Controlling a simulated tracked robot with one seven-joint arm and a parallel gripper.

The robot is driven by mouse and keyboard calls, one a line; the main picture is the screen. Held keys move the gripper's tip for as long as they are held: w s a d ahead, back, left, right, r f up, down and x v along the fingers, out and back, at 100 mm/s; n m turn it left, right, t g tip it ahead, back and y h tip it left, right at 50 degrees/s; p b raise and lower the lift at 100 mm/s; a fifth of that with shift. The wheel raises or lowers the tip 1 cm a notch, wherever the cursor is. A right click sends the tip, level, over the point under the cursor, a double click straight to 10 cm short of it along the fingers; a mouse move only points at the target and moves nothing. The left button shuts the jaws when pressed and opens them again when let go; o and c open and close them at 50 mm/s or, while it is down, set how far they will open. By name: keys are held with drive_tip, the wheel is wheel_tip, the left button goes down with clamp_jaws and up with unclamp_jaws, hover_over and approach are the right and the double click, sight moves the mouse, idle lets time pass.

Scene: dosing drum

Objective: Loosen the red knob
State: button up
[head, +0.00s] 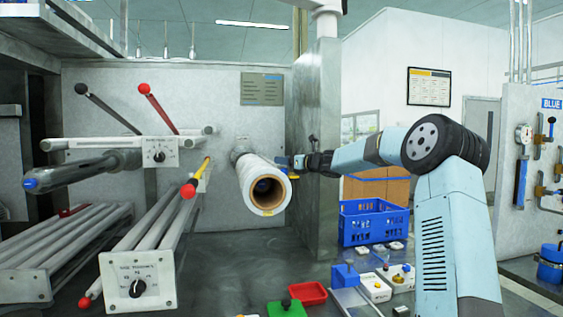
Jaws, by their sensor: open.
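Several red ball knobs show in the head view. One red knob (187,191) sits at the near end of a yellow rod, left of the white roll. Another red knob (144,88) tops a slanted lever on the back wall. A third red knob (84,302) is at the lower left, by the dial box. I cannot tell which one the task means. My gripper (284,161) is open and small in the view, right of the roll's upper edge and apart from all the red knobs. Its fingers are hard to make out.
A white hollow roll (264,187) juts out between my gripper and the yellow rod. A grey post (322,150) stands behind my arm. A blue crate (374,222), red tray (307,293) and green box (286,309) are below. Dark floor (225,270) is clear under the roll.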

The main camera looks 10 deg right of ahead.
drive_tip(key=shift+x, duration=1.15)
clamp_jaws()
drive_tip(key=shift+y, duration=0.3)
drive_tip(key=n+g+y, duration=0.4)
drive_tip(key=g, duration=0.1)
drive_tip(key=shift+w+f, duration=0.1)
drive_tip(key=shift+f, duration=0.1)
drive_tip(key=shift+n+g+y, duration=0.55)
drive_tip(key=shift+n+g, duration=0.45)
drive_tip(key=shift+g, duration=0.4)
drive_tip(key=shift+n+g+y, duration=0.55)
drive_tip(key=shift+n+g, duration=0.45)
drive_tip(key=shift+g, duration=0.4)
drive_tip(key=shift+f+n+g, duration=0.1)
drive_tip(key=shift+n+g, duration=0.3)
drive_tip(key=shift+g, duration=0.2)
